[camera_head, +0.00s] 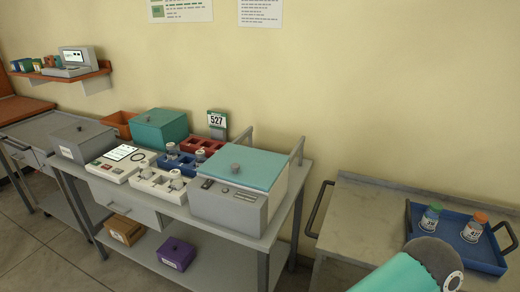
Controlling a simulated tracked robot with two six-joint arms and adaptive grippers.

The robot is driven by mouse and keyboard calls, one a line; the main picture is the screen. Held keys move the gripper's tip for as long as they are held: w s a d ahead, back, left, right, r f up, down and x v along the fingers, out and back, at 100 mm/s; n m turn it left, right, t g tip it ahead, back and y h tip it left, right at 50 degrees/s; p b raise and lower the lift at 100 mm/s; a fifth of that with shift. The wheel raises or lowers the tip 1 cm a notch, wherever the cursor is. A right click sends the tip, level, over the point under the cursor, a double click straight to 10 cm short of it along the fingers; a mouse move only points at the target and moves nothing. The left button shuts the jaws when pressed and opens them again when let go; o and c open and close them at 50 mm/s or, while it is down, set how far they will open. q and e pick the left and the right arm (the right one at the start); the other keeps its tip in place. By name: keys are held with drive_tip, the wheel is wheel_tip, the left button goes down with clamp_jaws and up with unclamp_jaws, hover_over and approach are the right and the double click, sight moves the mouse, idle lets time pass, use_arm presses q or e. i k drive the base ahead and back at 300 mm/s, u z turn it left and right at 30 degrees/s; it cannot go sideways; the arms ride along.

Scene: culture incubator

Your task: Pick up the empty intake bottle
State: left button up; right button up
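Two small labelled bottles stand upright in a blue tray (451,254) on the right-hand trolley. One bottle has a green cap (430,218), the other an orange cap (474,229). Several pale-capped bottles, one of them here (176,180), stand in the racks on the middle bench. These include a white rack (158,187), a blue rack (178,165) and a red rack (203,144). I cannot tell which bottle is the empty intake one, as their contents are too small to read. Neither gripper is in view; a teal arm link of mine shows at the lower right.
The middle bench also holds a teal-lidded grey incubator box (232,203), a second teal-lidded box (159,130), a grey box (83,142) and a white panel device (121,162). A 527 sign (217,121) stands behind. The trolley top (365,218) is clear left of the tray.

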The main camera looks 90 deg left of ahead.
sight(171, 153)
drive_tip(key=u, duration=0.1)
drive_tip(key=i, duration=0.25)
drive_tip(key=u, duration=2.65)
drive_tip(key=i, duration=0.25)
drive_tip(key=u, duration=1.35)
drive_tip(key=k, duration=0.3)
drive_tip(key=u, duration=0.6)
drive_tip(key=i, duration=1.4)
drive_tip(key=z, duration=0.6)
